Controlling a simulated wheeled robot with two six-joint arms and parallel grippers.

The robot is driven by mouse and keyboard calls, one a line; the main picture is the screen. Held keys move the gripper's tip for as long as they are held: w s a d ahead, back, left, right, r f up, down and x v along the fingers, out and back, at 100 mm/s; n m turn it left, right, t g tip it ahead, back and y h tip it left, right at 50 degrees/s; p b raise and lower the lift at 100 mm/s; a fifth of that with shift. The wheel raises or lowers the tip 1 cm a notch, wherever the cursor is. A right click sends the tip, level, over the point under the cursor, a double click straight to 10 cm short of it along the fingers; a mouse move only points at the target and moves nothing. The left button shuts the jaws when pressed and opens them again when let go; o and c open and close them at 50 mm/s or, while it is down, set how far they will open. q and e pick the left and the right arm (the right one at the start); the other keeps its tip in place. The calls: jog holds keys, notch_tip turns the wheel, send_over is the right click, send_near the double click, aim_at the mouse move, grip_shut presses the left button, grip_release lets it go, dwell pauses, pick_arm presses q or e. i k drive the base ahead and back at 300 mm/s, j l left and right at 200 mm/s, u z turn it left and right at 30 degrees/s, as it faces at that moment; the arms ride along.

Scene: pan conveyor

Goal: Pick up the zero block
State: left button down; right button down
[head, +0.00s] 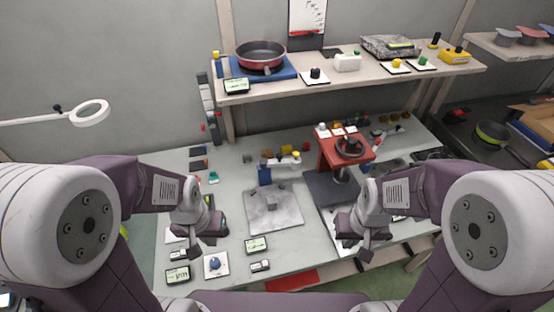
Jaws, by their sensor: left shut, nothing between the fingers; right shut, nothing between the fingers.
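I cannot tell for certain which thing is the zero block. A small grey block (271,204) sits on the speckled grey plate (284,216) in the middle of the table, and it may be the one. My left gripper (208,238) is shut and empty, to the left of the plate and above the table. My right gripper (353,252) is shut and empty, to the right of the plate near the table's front edge. Neither gripper touches the block.
A red stand (330,152) is behind and to the right of the plate. Small displays (256,245) and a white card with a blue knob (216,265) lie in front. A shelf behind holds a pan (261,55). A ring lamp (90,113) is at left.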

aim_at(271, 202)
jog(key=k+j+u, duration=0.2)
jog(key=j, duration=0.45)
jog(key=j+u, duration=0.15)
jog(key=j, duration=0.5)
